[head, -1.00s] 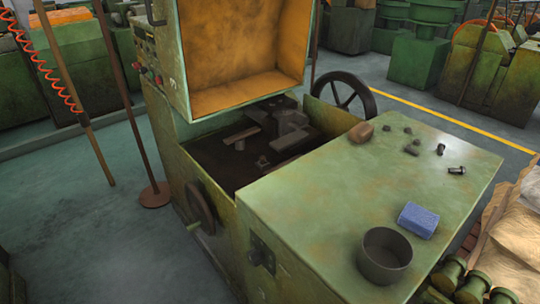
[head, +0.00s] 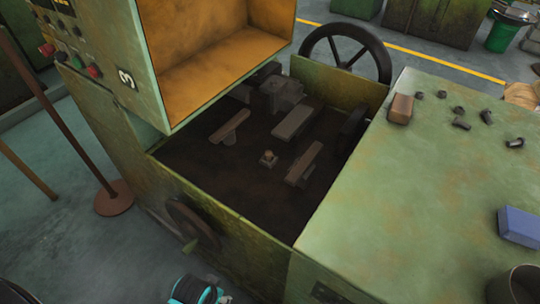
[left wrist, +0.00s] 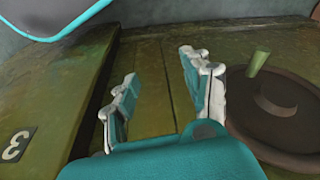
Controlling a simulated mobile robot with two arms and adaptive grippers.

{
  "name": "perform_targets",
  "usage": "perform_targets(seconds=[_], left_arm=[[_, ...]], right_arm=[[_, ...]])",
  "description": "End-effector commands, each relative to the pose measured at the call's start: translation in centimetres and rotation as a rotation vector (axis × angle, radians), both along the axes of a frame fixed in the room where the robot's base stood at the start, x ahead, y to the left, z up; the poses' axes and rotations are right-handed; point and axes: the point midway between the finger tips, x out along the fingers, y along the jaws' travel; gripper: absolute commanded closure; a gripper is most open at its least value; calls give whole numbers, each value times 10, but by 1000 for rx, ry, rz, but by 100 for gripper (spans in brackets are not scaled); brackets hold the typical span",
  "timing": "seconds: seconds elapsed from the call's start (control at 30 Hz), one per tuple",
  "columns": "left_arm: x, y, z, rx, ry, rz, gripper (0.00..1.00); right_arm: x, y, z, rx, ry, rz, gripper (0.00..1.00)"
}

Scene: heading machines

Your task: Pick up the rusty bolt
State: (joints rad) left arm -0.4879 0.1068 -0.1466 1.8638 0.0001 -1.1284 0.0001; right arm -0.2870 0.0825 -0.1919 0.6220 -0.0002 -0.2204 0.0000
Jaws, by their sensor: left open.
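A small bolt-like piece with a tan-brown top (head: 268,158) stands on the dark floor of the machine's open bed (head: 210,178). Several small dark bolts and nuts (head: 461,124) lie on the green table top (head: 400,205) at the right; their rust is too small to tell. My left gripper (left wrist: 158,68) is open and empty in the left wrist view, facing the machine's green side beside a handwheel (left wrist: 275,105). A teal part of my left arm (head: 195,290) shows at the bottom edge of the head view. My right gripper is not in view.
Dark metal bars (head: 295,122) lie in the bed. An orange-lined hood (head: 215,55) overhangs its back left, and green walls enclose it. A brown block (head: 401,109), a blue block (head: 520,226) and a dark pot (head: 519,285) are on the table.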

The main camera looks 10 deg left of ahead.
Motion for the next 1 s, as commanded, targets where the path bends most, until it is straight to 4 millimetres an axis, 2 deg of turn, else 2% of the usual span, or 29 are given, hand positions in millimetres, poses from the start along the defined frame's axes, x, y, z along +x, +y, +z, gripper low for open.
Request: perform_targets(seconds=[0.03,0.27,0.37,0.4,0.5,0.7,0.8,0.9,1.0], left_arm=[[5,0,22,-2,-17,2,51],[29,0,115,-9,-142,10,51],[63,-2,163,-30,-312,15,51],[80,-4,179,-44,-392,16,51],[116,-11,210,-79,-564,13,51],[164,-23,256,-151,-820,-5,51],[178,-29,273,-184,-911,-16,51],[189,-32,280,-202,-958,-22,51],[204,-35,277,-206,-968,-22,51]], right_arm=[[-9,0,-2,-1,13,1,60],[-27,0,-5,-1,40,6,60],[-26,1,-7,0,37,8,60],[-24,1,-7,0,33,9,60],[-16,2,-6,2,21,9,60],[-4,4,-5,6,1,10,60],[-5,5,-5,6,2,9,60],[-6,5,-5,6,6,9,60],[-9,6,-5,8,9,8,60]])
